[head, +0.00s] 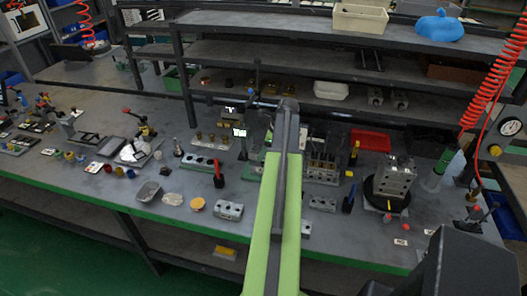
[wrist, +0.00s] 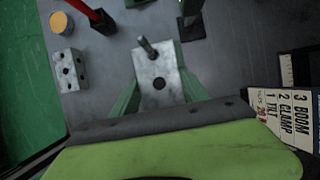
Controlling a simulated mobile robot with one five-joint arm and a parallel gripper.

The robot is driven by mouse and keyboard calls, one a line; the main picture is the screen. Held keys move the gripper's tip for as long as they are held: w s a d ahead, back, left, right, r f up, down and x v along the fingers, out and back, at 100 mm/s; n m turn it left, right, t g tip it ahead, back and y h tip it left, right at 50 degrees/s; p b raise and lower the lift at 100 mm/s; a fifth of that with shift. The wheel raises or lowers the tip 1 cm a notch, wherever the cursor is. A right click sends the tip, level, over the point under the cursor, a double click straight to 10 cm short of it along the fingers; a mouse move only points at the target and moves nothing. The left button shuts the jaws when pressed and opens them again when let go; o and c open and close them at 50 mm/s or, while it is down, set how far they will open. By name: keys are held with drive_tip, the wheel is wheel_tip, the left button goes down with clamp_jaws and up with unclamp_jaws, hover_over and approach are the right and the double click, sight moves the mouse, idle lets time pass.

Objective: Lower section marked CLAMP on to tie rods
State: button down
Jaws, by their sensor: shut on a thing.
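In the wrist view my gripper (wrist: 160,88) is shut on a pale metal block (wrist: 163,69), with a green finger on each side. The block has a dark round hole in its face. A short dark rod (wrist: 147,46) shows at its far end; I cannot tell whether it passes through the block or stands beyond it. No CLAMP marking is readable on the block. A card (wrist: 285,118) at the right reads BOOM, CLAMP and a third, partly legible line. In the head view my arm hides the gripper and block, and I cannot pick out the tie rods.
Another holed metal block (wrist: 68,70) lies left, near a red-handled tool (wrist: 88,12) and an orange disc (wrist: 61,22). In the head view, metal blocks (head: 229,211) lie near the front edge. A block stack stands on a black turntable (head: 388,190) at right. Shelves (head: 300,55) rise behind.

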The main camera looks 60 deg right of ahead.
drive_tip(key=shift+f, duration=0.2)
drive_tip(key=shift+c, duration=2.4)
unclamp_jaws()
drive_tip(key=shift+r, duration=0.1)
drive_tip(key=p+v, duration=1.6)
drive_tip(key=v, duration=0.1)
drive_tip(key=shift+r, duration=0.25)
drive_tip(key=shift+f, duration=0.1)
